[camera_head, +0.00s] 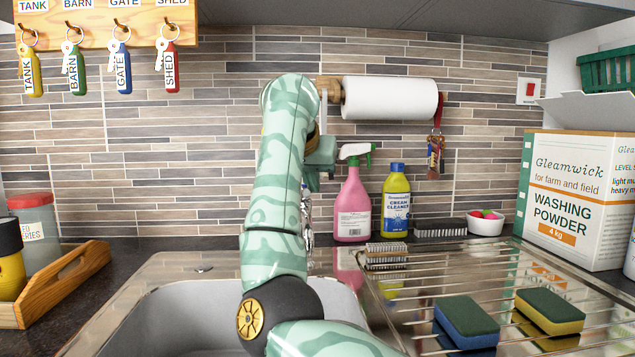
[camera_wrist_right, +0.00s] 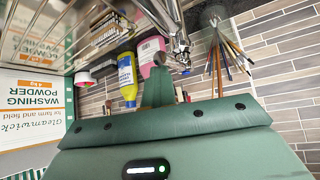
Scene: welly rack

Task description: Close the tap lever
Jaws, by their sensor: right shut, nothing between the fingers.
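The chrome tap (camera_head: 308,222) stands behind the sink and is mostly hidden by my right arm in the head view. It shows better in the right wrist view (camera_wrist_right: 176,36), upside down, close to the gripper's tip. I cannot clearly make out its lever or how far it is turned. My right gripper (camera_head: 322,158) is shut and empty, above the tap in the head view. Its fingers (camera_wrist_right: 157,88) show in the right wrist view, near the tap; I cannot tell whether they touch it. My left gripper is not in view.
A pink spray bottle (camera_head: 353,205) and a yellow cleaner bottle (camera_head: 396,205) stand right of the tap. A paper roll (camera_head: 390,98) hangs above them. The grey sink (camera_head: 190,315) is in front. Sponges (camera_head: 467,322) lie on the drainer. A wooden tray (camera_head: 62,280) stands left.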

